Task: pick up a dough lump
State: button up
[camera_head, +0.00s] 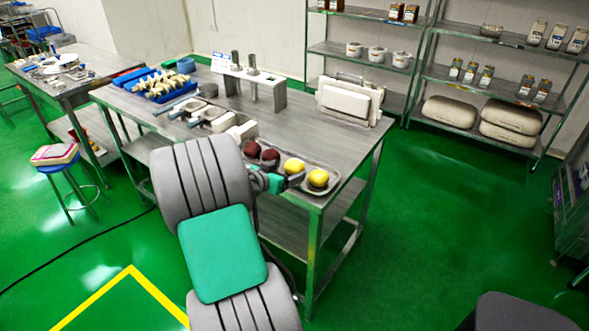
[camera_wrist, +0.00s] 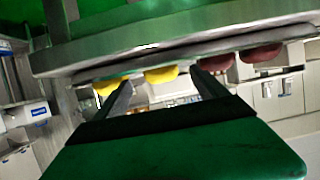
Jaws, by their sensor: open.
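Two round yellow dough lumps (camera_head: 318,178) and two dark red lumps (camera_head: 270,156) sit in a row on a shallow tray at the front right corner of the steel table. My gripper (camera_head: 293,180) is at the table's front edge, close in front of the lumps, partly hidden by my own arm. In the wrist view the gripper (camera_wrist: 160,82) is open with nothing between its fingers. One yellow lump (camera_wrist: 162,75) shows between and beyond the fingertips; the other (camera_wrist: 106,87) is to the left, and the dark red ones (camera_wrist: 260,53) are to the right.
The steel table (camera_head: 318,135) also bears white blocks (camera_head: 222,121), a white stand (camera_head: 248,83), a blue tray (camera_head: 160,88) and pale flat boards (camera_head: 347,101). Shelves (camera_head: 470,78) stand behind. A stool (camera_head: 69,172) is at the left.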

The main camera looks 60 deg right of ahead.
aim_at(290, 168)
jog(key=x, duration=0.4)
jog(key=shift+d+f+p, duration=0.1)
jog(key=shift+d+p, duration=0.05)
jog(key=shift+p, duration=0.15)
jog(key=shift+c, duration=0.3)
jog(key=c, duration=1.3)
jog(key=shift+c, duration=0.8)
